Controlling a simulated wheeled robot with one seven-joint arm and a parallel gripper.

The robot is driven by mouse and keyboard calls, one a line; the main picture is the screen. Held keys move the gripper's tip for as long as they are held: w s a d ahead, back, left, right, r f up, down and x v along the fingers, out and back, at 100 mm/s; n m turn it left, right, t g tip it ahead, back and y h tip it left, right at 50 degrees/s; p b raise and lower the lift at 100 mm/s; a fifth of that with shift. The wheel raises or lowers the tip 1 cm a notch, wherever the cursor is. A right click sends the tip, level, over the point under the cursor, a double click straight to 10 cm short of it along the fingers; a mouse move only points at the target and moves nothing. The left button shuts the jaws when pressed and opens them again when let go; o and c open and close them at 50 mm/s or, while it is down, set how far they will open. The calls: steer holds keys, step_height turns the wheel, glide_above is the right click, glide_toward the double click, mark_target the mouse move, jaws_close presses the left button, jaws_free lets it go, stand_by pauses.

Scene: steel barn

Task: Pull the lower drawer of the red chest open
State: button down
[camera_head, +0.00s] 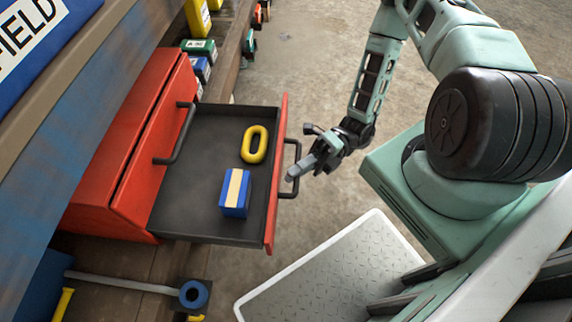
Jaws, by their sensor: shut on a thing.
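The red chest (100,185) stands at the left, under a shelf edge. One drawer (185,200) sticks well out of it to the right, with a dark inside and a red front. A yellow oval ring (255,144) and a blue box (235,193) with a cream stripe lie in it. Another dark handle (178,140) shows on the chest face above the open drawer. My gripper (296,172) is at the drawer's front handle (292,185), shut on it. The fingers partly hide the handle.
Several small coloured boxes (199,47) stand on the wooden shelf behind the chest. A blue ring-ended part (193,293) lies at the lower left. A blue sign panel (45,40) overhangs the upper left. Concrete floor (310,60) is clear beyond the drawer.

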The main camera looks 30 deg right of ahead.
stand_by(0.3)
steer(key=c, duration=1.5)
jaws_free()
steer(key=shift+o, duration=0.2)
steer(key=shift+d, duration=0.15)
steer(key=w+d+f+p, duration=0.1)
steer(key=w+d+f, duration=0.1)
steer(key=d, duration=1.5)
steer(key=shift+f, duration=0.25)
steer(key=shift+w, duration=0.1)
